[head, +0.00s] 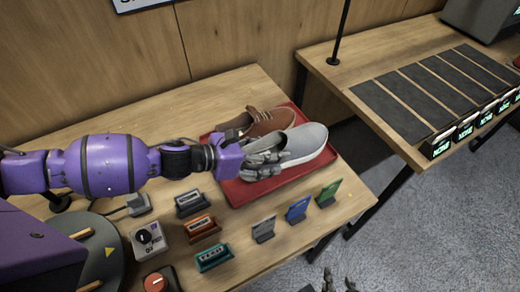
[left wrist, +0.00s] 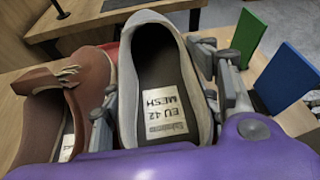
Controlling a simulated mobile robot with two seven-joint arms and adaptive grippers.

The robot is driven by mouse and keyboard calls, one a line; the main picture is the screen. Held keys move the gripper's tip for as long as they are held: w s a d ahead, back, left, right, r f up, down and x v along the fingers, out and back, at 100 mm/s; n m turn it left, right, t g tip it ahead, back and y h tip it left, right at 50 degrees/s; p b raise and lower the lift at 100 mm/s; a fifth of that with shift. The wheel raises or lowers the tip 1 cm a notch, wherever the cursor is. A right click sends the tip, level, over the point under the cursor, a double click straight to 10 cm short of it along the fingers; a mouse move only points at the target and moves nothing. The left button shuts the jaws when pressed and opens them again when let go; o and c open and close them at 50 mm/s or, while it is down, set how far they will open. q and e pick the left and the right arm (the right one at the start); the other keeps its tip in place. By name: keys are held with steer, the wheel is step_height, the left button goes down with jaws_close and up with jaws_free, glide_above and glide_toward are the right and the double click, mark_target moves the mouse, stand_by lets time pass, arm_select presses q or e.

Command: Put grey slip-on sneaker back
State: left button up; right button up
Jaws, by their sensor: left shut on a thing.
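The grey slip-on sneaker (head: 306,142) is over the red tray (head: 240,192), its toe pointing right in the head view. My left gripper (head: 268,157) is shut on its heel end, one finger on each side. In the left wrist view the sneaker (left wrist: 128,90) shows a white insole label reading EU 42 MESH. I cannot tell whether its sole touches the tray. The tips of my right gripper (head: 339,281) show at the bottom edge of the head view, apart and empty.
Several dark mats (head: 430,93) with small lit displays lie on the right-hand table, all bare. A floor gap separates the tables. A green card (head: 329,192), a blue card (head: 298,209) and a grey card (head: 264,230) stand before the tray.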

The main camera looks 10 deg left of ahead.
arm_select(q)
steer(key=shift+w+d+f, duration=0.15)
steer(key=shift+w+d, duration=0.05)
steer(key=shift+w, duration=0.15)
step_height(320, 180, down, 3)
arm_select(e)
steer(key=shift+s+f, duration=0.1)
steer(key=shift+d, duration=0.1)
arm_select(q)
steer(key=shift+f, duration=0.2)
steer(key=o, duration=1.7)
steer(key=shift+s+a, duration=0.1)
arm_select(e)
steer(key=shift+s+f, duration=0.1)
steer(key=shift+s, duration=0.2)
steer(key=shift+d, duration=0.1)
